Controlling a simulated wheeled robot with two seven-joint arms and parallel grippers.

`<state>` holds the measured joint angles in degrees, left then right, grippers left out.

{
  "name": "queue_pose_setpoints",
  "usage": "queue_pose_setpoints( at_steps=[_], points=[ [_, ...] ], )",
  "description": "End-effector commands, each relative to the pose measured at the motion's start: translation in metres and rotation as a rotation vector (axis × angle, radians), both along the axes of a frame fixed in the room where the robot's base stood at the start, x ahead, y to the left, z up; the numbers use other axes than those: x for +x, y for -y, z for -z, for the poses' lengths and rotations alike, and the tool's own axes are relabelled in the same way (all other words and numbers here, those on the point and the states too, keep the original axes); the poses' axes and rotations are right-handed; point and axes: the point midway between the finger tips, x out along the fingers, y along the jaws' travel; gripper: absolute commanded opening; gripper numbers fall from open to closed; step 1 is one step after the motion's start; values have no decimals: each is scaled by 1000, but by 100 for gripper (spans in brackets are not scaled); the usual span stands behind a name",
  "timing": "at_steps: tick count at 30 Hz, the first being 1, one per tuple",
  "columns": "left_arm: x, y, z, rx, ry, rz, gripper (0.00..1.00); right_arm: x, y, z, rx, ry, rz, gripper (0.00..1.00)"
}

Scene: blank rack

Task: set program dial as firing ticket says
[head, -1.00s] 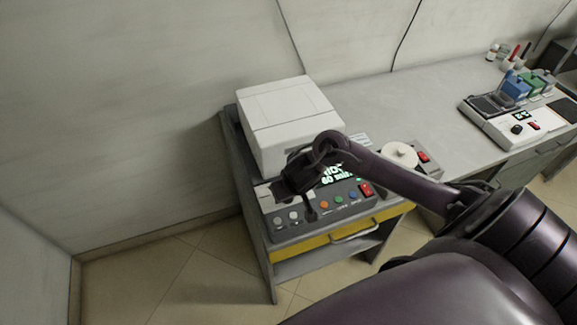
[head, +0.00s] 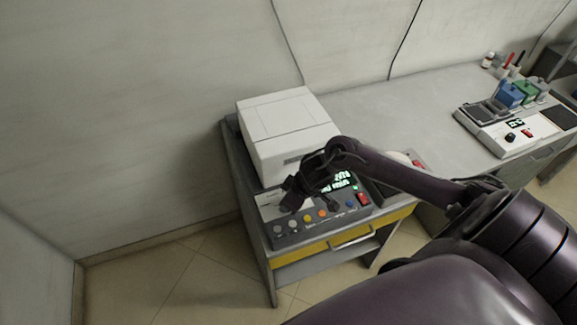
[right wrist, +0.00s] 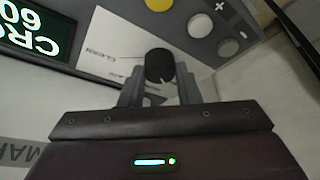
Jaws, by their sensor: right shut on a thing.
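The program dial (right wrist: 160,66) is a small black knob on a white label plate of the furnace's control panel (head: 300,235). My right gripper (right wrist: 160,84) is shut on it, one finger on each side. In the head view my right gripper (head: 291,195) covers the dial at the panel's left part. The dark display (right wrist: 35,32) beside it shows bright text, with "CRO" and "60" partly in view in the right wrist view. The dial's pointer direction is unclear. I cannot make out the firing ticket. My left gripper is not in view.
A white furnace box (head: 290,125) stands behind the panel. Coloured buttons and a red switch (head: 362,198) line the panel's front. A yellow drawer with a handle (head: 350,237) is below. Another white device (head: 510,135) and small bottles stand right along the grey bench.

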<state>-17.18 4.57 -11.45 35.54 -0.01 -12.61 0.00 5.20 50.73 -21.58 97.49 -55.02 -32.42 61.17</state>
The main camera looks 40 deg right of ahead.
Motion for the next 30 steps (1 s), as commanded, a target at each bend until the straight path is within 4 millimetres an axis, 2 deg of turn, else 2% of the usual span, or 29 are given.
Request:
queue_pose_setpoints(
  at_steps=[8, 22, 23, 27, 30],
  points=[
    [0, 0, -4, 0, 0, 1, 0, 0, 1, 0, -2, 0, -84, 7],
    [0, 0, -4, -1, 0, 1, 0, 0, 1, 0, -1, 0, -99, 7],
    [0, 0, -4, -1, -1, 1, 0, 0, 1, 0, -1, 0, -99, 32],
    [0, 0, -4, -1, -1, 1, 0, 0, 1, 0, -1, -1, -98, 50],
    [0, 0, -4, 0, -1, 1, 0, 0, 1, 0, -1, -1, -97, 51]
  ],
)
